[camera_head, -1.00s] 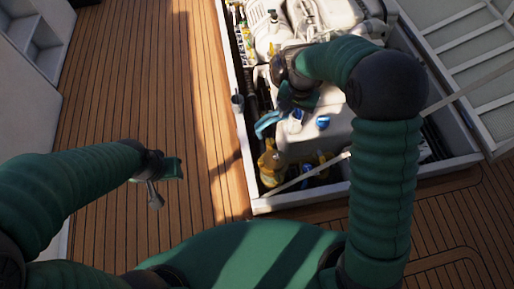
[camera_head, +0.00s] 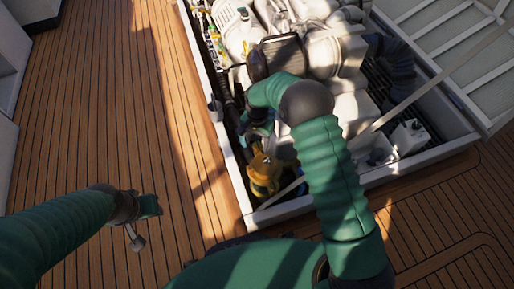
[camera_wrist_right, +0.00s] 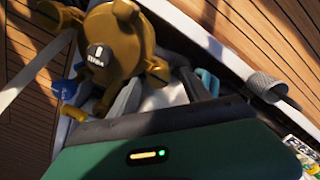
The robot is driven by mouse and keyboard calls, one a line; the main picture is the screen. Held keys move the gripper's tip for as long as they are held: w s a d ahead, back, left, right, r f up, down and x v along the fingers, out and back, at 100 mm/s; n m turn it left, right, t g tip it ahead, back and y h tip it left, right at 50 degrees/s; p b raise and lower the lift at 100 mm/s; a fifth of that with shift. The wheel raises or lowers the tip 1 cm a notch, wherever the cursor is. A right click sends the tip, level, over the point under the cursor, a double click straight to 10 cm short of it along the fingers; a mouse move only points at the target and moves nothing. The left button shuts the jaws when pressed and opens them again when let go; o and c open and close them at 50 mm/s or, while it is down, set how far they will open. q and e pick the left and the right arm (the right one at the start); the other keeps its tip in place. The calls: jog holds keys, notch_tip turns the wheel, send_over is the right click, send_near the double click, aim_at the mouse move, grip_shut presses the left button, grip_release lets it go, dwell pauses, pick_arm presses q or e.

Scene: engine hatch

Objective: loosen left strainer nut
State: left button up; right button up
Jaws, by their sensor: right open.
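A brass strainer (camera_head: 264,170) stands at the near left corner of the engine hatch. In the right wrist view the strainer (camera_wrist_right: 112,48) fills the upper left, with brass lugs around its round body. My right gripper (camera_head: 253,130) is just behind the strainer, partly hidden by my arm. In the wrist view my right gripper (camera_wrist_right: 165,92) is open, its grey fingers close to the brass. My left gripper (camera_head: 148,206) is over the deck, its jaws unclear.
The hatch frame (camera_head: 235,178) surrounds white engine parts (camera_head: 330,60) and hoses. A grey cylinder (camera_head: 215,110) sits on its left edge. A pale diagonal bar (camera_head: 400,104) crosses the hatch. Bare wooden deck (camera_head: 120,110) lies to the left.

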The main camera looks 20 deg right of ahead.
notch_tip(320, 180, down, 2)
jog(key=shift+d+f, duration=0.15)
jog(key=shift+c, duration=1)
grip_shut()
